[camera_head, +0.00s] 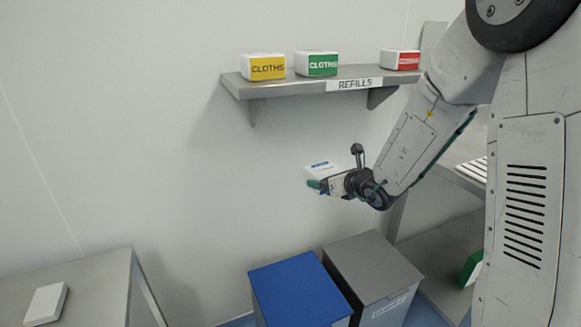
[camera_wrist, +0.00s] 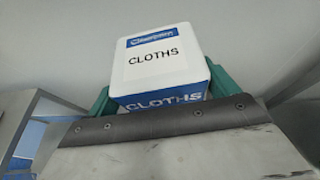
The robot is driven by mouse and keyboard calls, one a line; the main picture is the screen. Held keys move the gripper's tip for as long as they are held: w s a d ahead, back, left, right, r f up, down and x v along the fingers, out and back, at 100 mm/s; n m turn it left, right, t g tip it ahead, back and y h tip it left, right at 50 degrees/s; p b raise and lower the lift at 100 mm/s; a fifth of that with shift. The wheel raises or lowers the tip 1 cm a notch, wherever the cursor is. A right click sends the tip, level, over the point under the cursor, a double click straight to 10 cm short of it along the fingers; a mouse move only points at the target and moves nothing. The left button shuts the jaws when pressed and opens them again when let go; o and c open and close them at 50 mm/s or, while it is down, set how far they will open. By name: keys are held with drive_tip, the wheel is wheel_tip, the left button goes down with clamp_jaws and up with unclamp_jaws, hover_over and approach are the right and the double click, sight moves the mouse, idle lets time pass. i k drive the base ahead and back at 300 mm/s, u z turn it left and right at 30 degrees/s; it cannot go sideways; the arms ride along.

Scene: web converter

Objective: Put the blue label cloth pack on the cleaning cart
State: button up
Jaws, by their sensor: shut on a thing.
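My gripper (camera_head: 318,186) is shut on a white cloth pack with a blue label (camera_head: 322,170), held in the air below the wall shelf and above the bins. In the wrist view the blue label cloth pack (camera_wrist: 160,65) sits between the green fingers of my gripper (camera_wrist: 165,90), with "CLOTHS" on its top and on its blue front band. In the head view the pack is partly hidden by my gripper. I cannot identify a cleaning cart for certain in either view.
A wall shelf (camera_head: 352,73) marked "REFILLS" holds yellow (camera_head: 268,67), green (camera_head: 323,64) and red (camera_head: 408,61) label packs. A blue-lidded bin (camera_head: 300,290) and a grey bin (camera_head: 372,265) stand below. A grey table (camera_head: 95,275) at lower left holds a white block (camera_head: 45,303).

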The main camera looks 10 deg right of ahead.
sight(99, 289)
drive_tip(key=u, duration=0.5)
drive_tip(key=k, duration=0.6)
drive_tip(key=u, duration=0.95)
drive_tip(key=i, duration=0.45)
drive_tip(key=u, duration=0.15)
